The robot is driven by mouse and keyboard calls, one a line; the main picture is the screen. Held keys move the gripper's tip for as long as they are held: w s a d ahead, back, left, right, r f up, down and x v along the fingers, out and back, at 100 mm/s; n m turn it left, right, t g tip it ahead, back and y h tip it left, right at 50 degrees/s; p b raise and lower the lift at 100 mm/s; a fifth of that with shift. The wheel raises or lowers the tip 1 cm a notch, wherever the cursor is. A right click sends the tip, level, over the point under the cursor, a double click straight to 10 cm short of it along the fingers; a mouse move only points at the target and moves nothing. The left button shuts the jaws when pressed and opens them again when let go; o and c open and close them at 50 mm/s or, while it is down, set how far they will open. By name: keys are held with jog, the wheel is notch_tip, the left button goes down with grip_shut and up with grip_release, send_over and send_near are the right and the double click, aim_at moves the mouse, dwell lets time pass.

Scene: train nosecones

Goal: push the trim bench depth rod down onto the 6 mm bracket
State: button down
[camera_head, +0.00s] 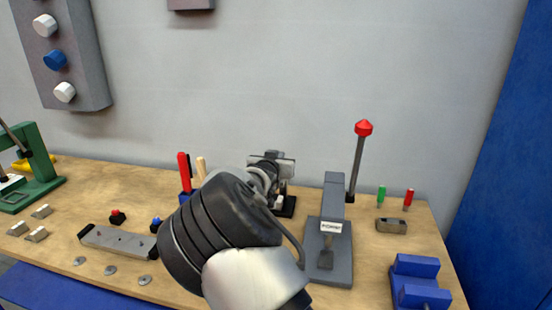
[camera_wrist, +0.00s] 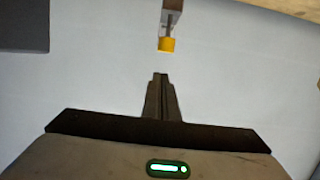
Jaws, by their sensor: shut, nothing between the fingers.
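In the wrist view, a thin grey rod with a yellow end (camera_wrist: 167,44) comes out of a pale block (camera_wrist: 172,6) at the top edge; it looks like the depth rod. My gripper (camera_wrist: 160,76) is shut and empty. Its fingertips point at the yellow end, with a visible gap in the picture. In the head view, my arm covers much of the middle of the bench, and I cannot make out the rod or the fingertips. I cannot identify the 6 mm bracket in either view.
A grey press (camera_head: 335,235) with a red-knobbed lever (camera_head: 363,128) stands right of my arm. A blue block fixture (camera_head: 418,280) is at front right. A grey bar (camera_head: 118,241) and several small parts lie left. A green press (camera_head: 38,160) stands far left.

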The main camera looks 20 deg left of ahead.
aim_at(280, 181)
jog(key=shift+s+f, duration=0.1)
jog(key=shift+f, duration=1.3)
notch_tip(280, 181, down, 3)
jog(key=shift+r+b, duration=0.2)
jog(key=shift+b, duration=0.35)
